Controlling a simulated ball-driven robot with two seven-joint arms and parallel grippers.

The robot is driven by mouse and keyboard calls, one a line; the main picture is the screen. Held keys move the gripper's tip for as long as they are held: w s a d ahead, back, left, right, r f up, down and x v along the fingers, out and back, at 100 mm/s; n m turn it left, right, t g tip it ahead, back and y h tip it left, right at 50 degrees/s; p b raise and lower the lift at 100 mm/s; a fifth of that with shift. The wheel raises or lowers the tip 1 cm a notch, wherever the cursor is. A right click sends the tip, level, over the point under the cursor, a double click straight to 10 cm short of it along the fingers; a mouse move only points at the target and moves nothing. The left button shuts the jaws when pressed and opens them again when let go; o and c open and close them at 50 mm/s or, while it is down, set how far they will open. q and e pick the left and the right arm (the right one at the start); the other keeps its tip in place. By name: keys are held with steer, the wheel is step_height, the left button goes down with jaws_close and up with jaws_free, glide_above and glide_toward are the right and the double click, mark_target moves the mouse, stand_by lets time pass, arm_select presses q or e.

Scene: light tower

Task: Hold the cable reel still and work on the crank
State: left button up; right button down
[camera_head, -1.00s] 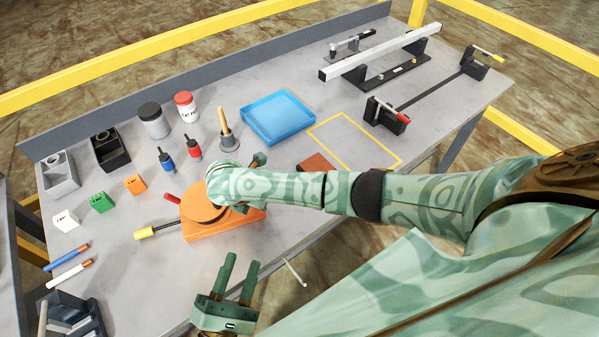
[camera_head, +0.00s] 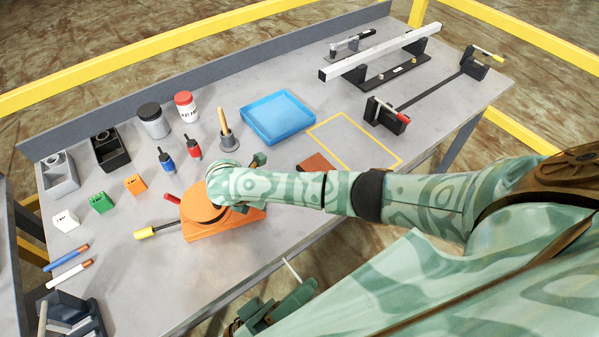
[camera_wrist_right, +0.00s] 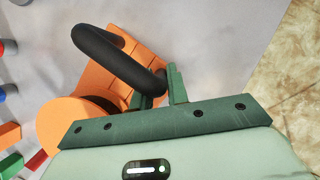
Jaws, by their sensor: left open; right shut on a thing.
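The orange cable reel (camera_head: 205,208) stands on its orange base near the table's front edge. A dark rod with a yellow grip (camera_head: 145,233), apparently the crank, sticks out at its left. In the right wrist view the reel (camera_wrist_right: 70,125) shows beside a black curved handle (camera_wrist_right: 112,60) on an orange bracket. My right gripper (camera_wrist_right: 162,88) is shut on the lower end of this handle. In the head view my right wrist hides this grip. My left gripper (camera_head: 270,312) is open and empty, off the table's front edge, right of and below the reel; its fingers are partly hidden.
A red-tipped tool (camera_head: 171,198) lies beside the reel. Blocks, bottles, a blue tray (camera_head: 278,117) and black fixtures (camera_head: 380,70) stand farther back. A dark rack (camera_head: 70,315) is at the front left. The table front between rack and reel is clear.

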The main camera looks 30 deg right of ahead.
arm_select(q)
jaws_close()
steer(key=w+a+t+y, duration=0.2)
steer(key=w+a+t, duration=0.15)
steer(key=w, duration=0.25)
steer(key=m+t+y, duration=0.4)
steer(key=m+y, duration=0.8)
steer(key=m, duration=1.1)
glide_toward(215, 206)
steer(key=shift+m, duration=0.4)
steer(key=x, duration=0.5)
steer(key=shift+f, duration=0.1)
steer(key=shift+w+d, duration=0.4)
steer(key=shift+d, duration=0.05)
